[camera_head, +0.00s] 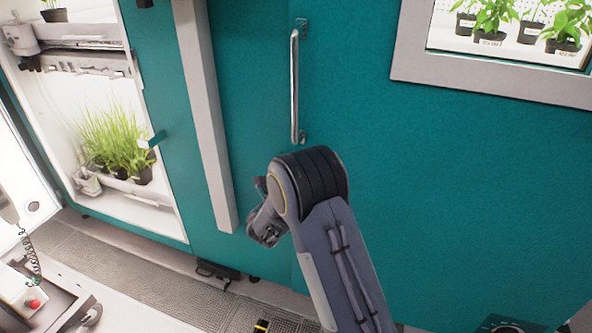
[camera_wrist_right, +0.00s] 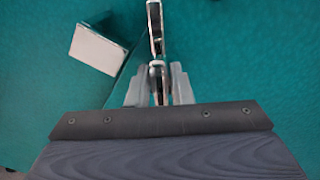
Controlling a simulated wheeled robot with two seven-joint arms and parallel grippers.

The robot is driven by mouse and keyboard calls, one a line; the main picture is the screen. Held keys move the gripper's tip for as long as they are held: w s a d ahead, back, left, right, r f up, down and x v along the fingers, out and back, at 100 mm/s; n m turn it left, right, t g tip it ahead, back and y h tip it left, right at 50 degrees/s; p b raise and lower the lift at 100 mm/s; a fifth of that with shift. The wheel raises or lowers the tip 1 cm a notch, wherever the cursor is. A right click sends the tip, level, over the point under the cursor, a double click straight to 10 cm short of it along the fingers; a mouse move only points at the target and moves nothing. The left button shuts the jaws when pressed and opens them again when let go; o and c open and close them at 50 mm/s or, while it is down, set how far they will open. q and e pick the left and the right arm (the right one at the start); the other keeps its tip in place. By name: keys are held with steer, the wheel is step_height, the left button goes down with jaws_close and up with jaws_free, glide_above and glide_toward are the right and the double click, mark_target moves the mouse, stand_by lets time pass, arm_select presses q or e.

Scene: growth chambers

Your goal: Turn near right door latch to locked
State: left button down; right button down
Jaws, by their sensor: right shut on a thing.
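The teal chamber door (camera_head: 450,180) is closed and fills the middle and right of the head view. A silver metal latch piece (camera_wrist_right: 155,28) stands out against the teal panel in the right wrist view. My right gripper (camera_wrist_right: 159,88) is shut on its lower part, with one pale finger on each side. The latch runs straight up from between the fingers in that view. In the head view my right arm covers the latch and the fingertips. I cannot tell from these frames whether the latch is locked. My left gripper is in neither view.
A long silver door handle (camera_head: 294,90) is fixed above my right wrist. A pale upright post (camera_head: 208,130) stands left of it; its end (camera_wrist_right: 95,50) shows beside the gripper. An open chamber with plants (camera_head: 115,140) is at left; a cart (camera_head: 45,300) is at lower left.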

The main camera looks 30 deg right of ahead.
steer(key=n+p, duration=0.6)
steer(key=shift+w+a+n, duration=0.2)
steer(key=shift+n, duration=0.1)
steer(key=n+p, duration=0.3)
steer(key=shift+f, duration=0.25)
steer(key=shift+f+n, duration=0.15)
steer(key=shift+n, duration=0.35)
steer(key=c, duration=1.3)
jaws_free()
